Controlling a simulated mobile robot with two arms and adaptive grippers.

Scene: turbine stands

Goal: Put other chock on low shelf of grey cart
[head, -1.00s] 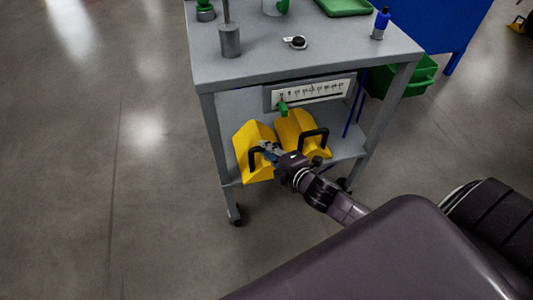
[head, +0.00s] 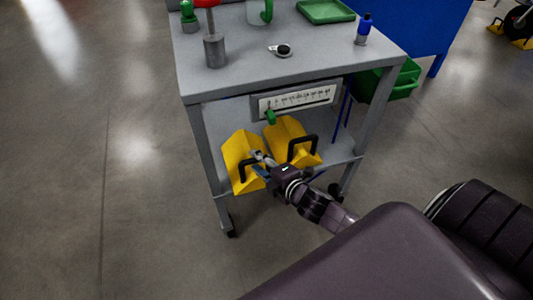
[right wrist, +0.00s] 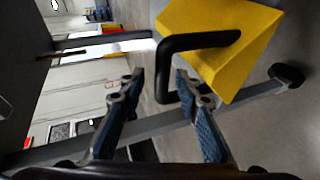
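Two yellow chocks with black handles are at the low shelf of the grey cart (head: 190,140). The left chock (head: 240,150) is near the shelf's left front, tilted, and the right chock (head: 283,138) is beside it. My right gripper (head: 262,160) is in front of the left chock, at its handle. In the right wrist view, a yellow chock (right wrist: 225,40) fills the upper right. The open fingers of my right gripper (right wrist: 155,95) stand either side of its black handle (right wrist: 160,75), with gaps showing. Whether the chock's base rests fully on the shelf is hidden. My left gripper is out of view.
The cart's top holds a grey cylinder (head: 214,50), a small round gauge (head: 283,50), a blue bottle (head: 363,30) and a green tray (head: 325,11). A ruled scale panel (head: 295,98) hangs above the shelf. A green bin (head: 400,82) is at right. Floor at left is clear.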

